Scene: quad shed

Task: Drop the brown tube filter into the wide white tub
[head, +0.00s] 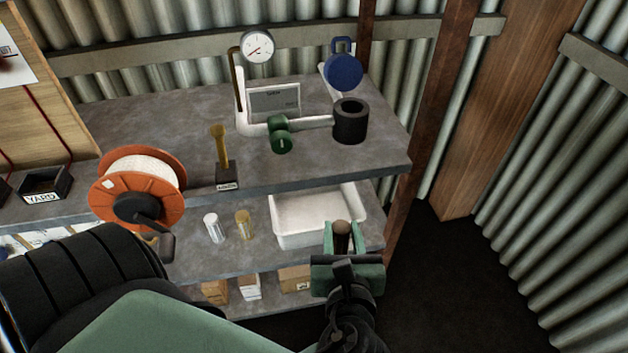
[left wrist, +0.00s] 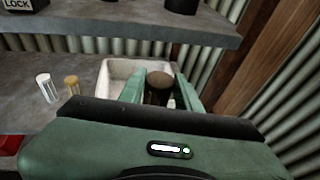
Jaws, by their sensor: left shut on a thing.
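My left gripper (head: 342,240) is shut on the brown tube filter (head: 342,231), which stands between its green fingers. The left wrist view also shows the filter's round top (left wrist: 161,78) between the fingers. The wide white tub (head: 290,238) sits on the middle shelf. In the head view the filter overlaps the tub's front right part. In the left wrist view the tub (left wrist: 113,82) shows behind and to the left of the filter. How high the filter is relative to the rim is hard to tell. My right gripper is not in view.
A clear tube (head: 214,228) and a yellowish tube (head: 244,225) stand left of the tub on the shelf (head: 200,262). The upper shelf (head: 310,163) overhangs behind, with an orange reel (head: 112,195) at its front left edge.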

